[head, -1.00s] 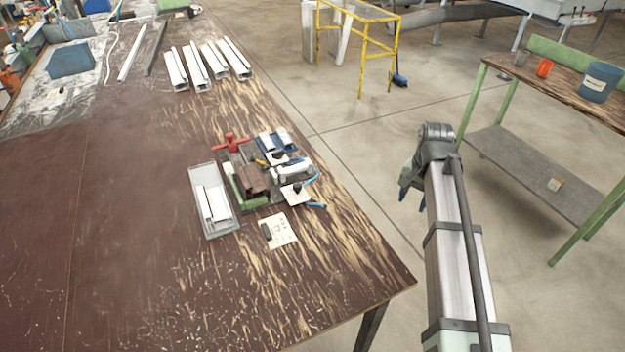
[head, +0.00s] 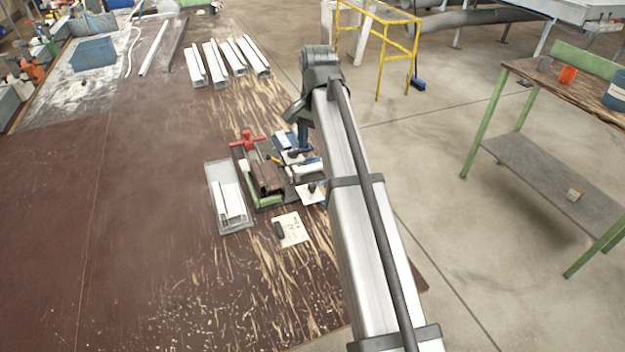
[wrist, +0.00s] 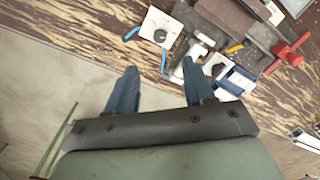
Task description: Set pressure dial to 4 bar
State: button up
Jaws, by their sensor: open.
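A white square plate with a round black knob (wrist: 160,36), the likely pressure dial, lies ahead of my fingers at the top of the wrist view. In the head view this plate (head: 312,190) is partly covered by my arm. Its scale and setting are too small to read. A second dark knob (wrist: 219,70) sits on a white part beyond my right finger. My gripper (wrist: 158,64) is open with nothing between its two blue fingers, apart from both knobs. In the head view my gripper (head: 296,128) is above the right side of the clamp fixture (head: 262,182).
White profiles (head: 228,62) lie behind.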

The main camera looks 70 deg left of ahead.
aim_at(312, 184)
notch_tip(312, 184, down, 13)
jog(key=shift+s+a+r, duration=0.1)
jog(key=shift+a, duration=0.05)
dwell(0.4)
grip_shut()
dwell(0.4)
